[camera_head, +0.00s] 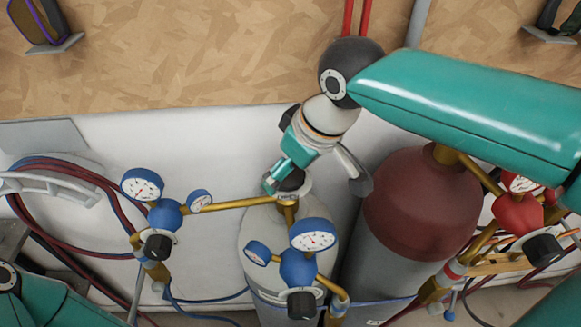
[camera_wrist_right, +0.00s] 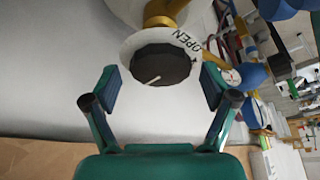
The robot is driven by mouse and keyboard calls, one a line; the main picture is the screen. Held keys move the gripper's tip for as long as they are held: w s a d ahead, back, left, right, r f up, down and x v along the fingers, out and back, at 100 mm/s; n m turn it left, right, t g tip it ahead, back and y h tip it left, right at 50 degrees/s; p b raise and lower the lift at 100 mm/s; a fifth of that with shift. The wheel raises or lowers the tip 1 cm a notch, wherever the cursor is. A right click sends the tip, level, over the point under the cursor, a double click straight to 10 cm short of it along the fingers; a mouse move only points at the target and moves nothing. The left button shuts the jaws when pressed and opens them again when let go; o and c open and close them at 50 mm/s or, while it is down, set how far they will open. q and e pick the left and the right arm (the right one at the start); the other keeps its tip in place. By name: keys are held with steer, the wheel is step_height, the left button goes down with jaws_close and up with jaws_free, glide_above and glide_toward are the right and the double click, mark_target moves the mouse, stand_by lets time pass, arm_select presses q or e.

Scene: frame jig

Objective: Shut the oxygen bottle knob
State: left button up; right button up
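The oxygen bottle (camera_head: 262,235) is the light grey cylinder with blue gauges in front of it. Its black knob (camera_head: 292,181) sits on the top valve, partly covered by my right gripper (camera_head: 281,174). In the right wrist view the knob (camera_wrist_right: 160,64) has a white line mark and a white disc behind it lettered OPEN with an arrow. My right gripper (camera_wrist_right: 160,88) is open, with one finger on each side of the knob's lower edge. Gaps show between the fingers and the knob. My left gripper is outside the views; only teal parts of my own body show at lower left.
A dark red-topped bottle (camera_head: 420,205) with red gauges stands to the right. Blue gauges (camera_head: 313,236) and a brass pipe (camera_head: 228,204) are close to the knob. Coiled hoses (camera_head: 70,172) hang at left. A white wall and a chipboard panel (camera_head: 200,55) lie behind.

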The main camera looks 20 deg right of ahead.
stand_by(0.3)
steer(key=v, duration=1.2)
steer(key=shift+f, duration=0.1)
